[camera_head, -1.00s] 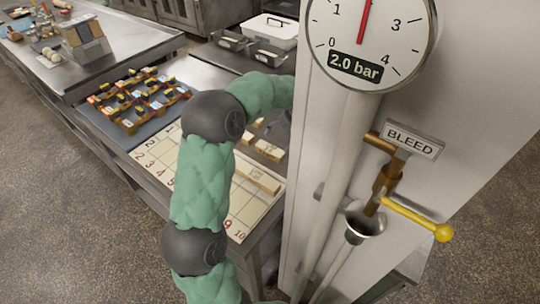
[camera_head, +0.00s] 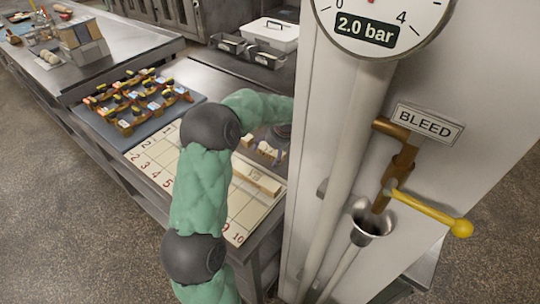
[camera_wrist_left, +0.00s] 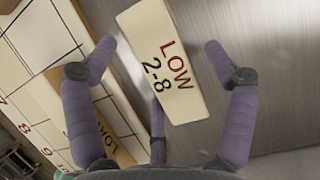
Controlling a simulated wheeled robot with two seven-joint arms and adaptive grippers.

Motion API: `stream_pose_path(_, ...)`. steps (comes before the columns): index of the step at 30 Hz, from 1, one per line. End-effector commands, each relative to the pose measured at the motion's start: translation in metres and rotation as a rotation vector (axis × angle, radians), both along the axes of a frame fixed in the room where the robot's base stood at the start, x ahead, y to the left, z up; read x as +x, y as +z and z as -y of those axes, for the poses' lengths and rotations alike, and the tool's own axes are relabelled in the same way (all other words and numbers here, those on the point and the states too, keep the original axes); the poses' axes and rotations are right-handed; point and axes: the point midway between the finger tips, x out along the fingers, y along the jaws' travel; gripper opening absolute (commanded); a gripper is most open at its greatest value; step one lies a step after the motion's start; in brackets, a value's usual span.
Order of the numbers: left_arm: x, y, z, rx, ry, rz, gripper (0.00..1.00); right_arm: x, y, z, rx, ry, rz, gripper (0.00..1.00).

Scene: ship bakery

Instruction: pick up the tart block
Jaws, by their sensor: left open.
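No "tart" marking is readable, so I cannot tell whether this is the tart block. Another block (camera_wrist_left: 108,140), marked with letters like "LOA", lies on the grid board. My right gripper is not in view.
A white column with a gauge (camera_head: 381,27) and a yellow-handled valve (camera_head: 430,212) stands close on the right. The numbered board (camera_head: 163,155) lies on the table.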

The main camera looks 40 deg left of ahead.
Motion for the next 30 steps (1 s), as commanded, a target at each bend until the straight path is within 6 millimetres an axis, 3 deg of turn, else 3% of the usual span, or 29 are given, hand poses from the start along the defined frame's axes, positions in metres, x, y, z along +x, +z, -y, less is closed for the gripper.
stream_pose_path(4, 0.0, 0.001, 0.0, 0.0, 0.0, 0.001, 0.84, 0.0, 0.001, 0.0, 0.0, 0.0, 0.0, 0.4)
stream_pose_path(5, 0.0, 0.001, 0.0, 0.0, 0.0, 0.001, 0.79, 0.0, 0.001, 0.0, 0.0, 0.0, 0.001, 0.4)
stream_pose_path(11, 0.0, 0.001, 0.0, 0.0, 0.0, 0.001, 0.22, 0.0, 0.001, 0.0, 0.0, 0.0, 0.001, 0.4)
stream_pose_path(22, 0.0, 0.006, 0.0, 0.0, 0.001, 0.001, 0.2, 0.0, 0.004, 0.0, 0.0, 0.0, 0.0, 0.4)
stream_pose_path(30, 0.001, 0.053, 0.0, 0.001, 0.001, 0.005, 0.2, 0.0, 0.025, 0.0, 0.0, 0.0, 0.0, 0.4)
